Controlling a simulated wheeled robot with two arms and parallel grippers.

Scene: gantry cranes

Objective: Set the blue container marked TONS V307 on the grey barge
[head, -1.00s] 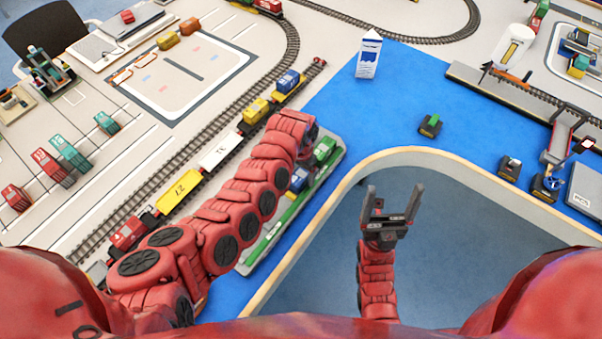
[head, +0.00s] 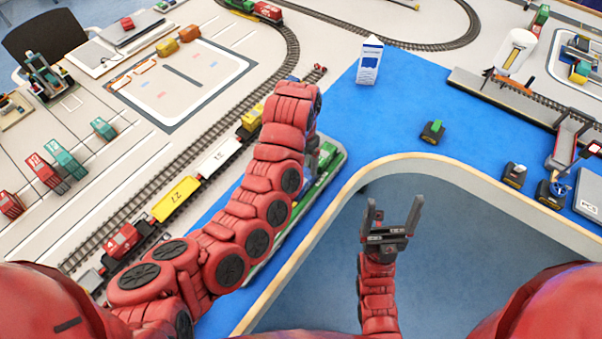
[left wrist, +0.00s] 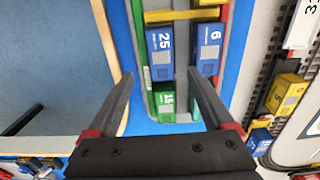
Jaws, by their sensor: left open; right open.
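The grey barge (head: 334,157), with green on its deck, lies on the blue water mat, mostly behind my left arm. In the left wrist view its grey deck (left wrist: 181,60) carries blue containers marked 25 (left wrist: 160,55) and 6 (left wrist: 209,50), and a green one marked 15 (left wrist: 165,102). Another blue container (left wrist: 258,142) is near the train's yellow one; it barely shows in the head view (head: 293,78). I cannot read TONS V307 on any container. My left gripper (left wrist: 160,76) is open and empty above the barge. My right gripper (head: 394,203) is open and empty.
The train's white (head: 220,157) and yellow (head: 176,199) wagons stand on the track left of the barge. A white-and-blue carton (head: 369,62) stands at the back of the mat. A small dark-and-green block (head: 433,131) sits right. The mat between them is clear.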

